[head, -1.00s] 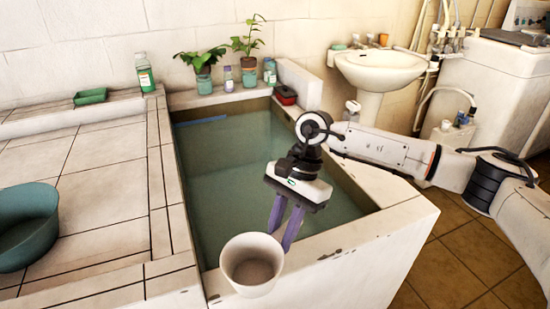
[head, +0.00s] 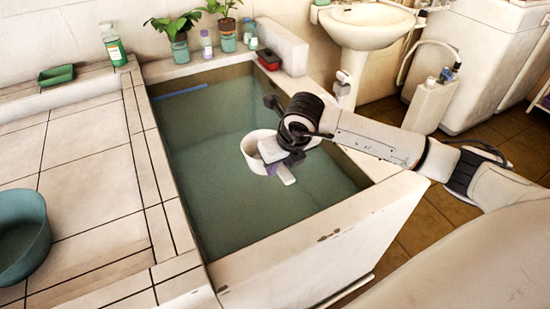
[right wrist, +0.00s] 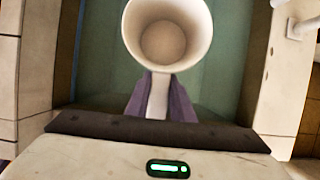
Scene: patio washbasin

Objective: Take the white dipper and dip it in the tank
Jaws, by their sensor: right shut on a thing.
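The white dipper (head: 252,158) is over the green water of the tank (head: 205,215) in the head view, inside the tank's rim. Whether its base touches the water I cannot tell. My right gripper (head: 277,170) is shut on the dipper's handle. In the right wrist view the purple fingers (right wrist: 160,92) hold the white handle between them. The dipper's cup (right wrist: 168,38) faces that camera with its open mouth, and it looks empty. In the head view my wrist hides part of the cup. My left gripper is not in view.
A tiled counter (head: 85,200) borders the tank on the left, with a teal basin (head: 22,235) on it. Potted plants (head: 178,38), bottles and a red-black box (head: 269,60) line the back ledge. A white sink (head: 366,25) stands behind. The tank's thick front wall (head: 310,240) is bare.

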